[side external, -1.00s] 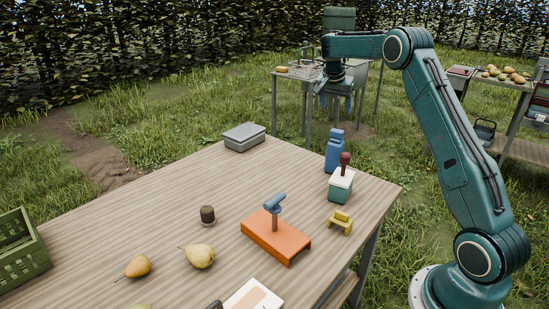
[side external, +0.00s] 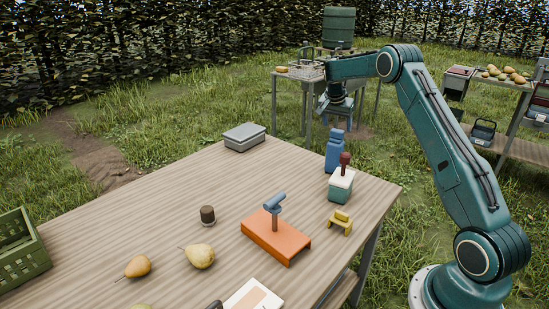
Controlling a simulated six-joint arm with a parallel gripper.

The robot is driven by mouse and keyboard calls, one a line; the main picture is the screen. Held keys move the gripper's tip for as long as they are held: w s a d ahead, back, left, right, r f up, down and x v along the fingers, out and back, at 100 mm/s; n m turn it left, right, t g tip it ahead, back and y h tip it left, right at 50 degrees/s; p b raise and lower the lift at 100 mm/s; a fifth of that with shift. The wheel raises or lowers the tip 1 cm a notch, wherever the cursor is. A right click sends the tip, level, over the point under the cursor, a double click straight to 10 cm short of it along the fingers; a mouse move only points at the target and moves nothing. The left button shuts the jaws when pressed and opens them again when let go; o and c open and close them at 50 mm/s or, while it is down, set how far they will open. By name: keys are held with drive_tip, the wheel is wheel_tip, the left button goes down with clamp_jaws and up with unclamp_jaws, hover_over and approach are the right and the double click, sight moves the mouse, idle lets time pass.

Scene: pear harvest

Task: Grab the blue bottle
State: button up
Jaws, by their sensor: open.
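The blue bottle (side external: 334,152) stands upright near the back right edge of the wooden table (side external: 170,205). Its lower front is close to a teal and white box with a dark red handle on top. My gripper (side external: 324,110) hangs above and slightly left of the bottle in the picture, pointing down. It is open and empty, and it appears apart from the bottle. The fingers are small and dark here, so their exact distance from the bottle is hard to tell.
The teal and white handled box (side external: 341,186) stands just in front of the bottle. A yellow small stand (side external: 340,223), an orange platform (side external: 275,240) with a blue-topped post, a grey box (side external: 244,137) and pears (side external: 200,256) are also on the table. The table's middle left is mostly clear.

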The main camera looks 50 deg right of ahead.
sight(337, 130)
drive_tip(key=shift+d+f, duration=0.1)
drive_tip(key=shift+f, duration=0.05)
drive_tip(key=shift+x, duration=2.5)
drive_tip(key=shift+w, duration=0.1)
clamp_jaws()
